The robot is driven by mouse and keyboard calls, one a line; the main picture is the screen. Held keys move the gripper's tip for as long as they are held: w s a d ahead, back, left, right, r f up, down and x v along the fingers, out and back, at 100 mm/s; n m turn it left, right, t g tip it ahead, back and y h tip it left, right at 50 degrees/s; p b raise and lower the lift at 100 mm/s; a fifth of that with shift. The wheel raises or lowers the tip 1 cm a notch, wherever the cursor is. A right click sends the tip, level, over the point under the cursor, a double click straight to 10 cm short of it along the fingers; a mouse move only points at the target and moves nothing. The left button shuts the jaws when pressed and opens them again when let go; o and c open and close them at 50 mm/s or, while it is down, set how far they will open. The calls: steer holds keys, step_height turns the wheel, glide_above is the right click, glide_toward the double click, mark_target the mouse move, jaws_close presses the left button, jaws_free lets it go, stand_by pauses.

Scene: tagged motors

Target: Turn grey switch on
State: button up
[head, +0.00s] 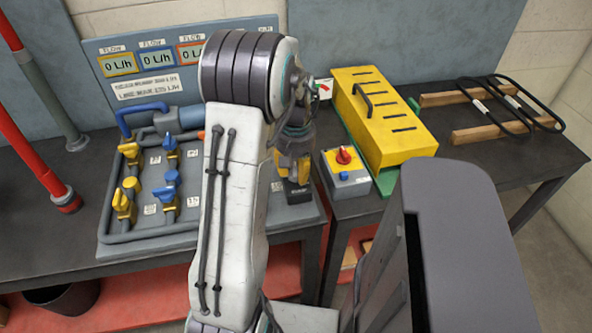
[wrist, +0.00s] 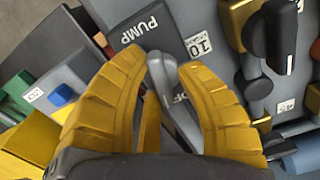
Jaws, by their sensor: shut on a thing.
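The grey switch (wrist: 156,68) is a grey lever on a dark grey panel marked PUMP (wrist: 141,28), seen in the wrist view. Letters that look like part of OFF show beside the lever. My gripper (wrist: 162,72) has its yellow fingers on either side of the lever and is shut on it. In the head view my gripper (head: 293,168) points down at the right end of the grey pipe board (head: 150,238). There the lever is hidden behind my gripper and arm.
The board carries several yellow and blue valves (head: 125,203) left of my arm. A grey box with a red knob (head: 344,158) stands close on the right, beside a yellow case (head: 385,125). Black-handled racks (head: 510,105) lie at the far right.

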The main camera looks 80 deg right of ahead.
steer(key=m, duration=0.4)
steer(key=shift+w+a+f+m, duration=0.1)
steer(key=shift+m, duration=0.2)
steer(key=m, duration=0.3)
steer(key=shift+m, duration=0.3)
steer(key=m, duration=0.3)
steer(key=shift+m, duration=2)
steer(key=o, duration=1.2)
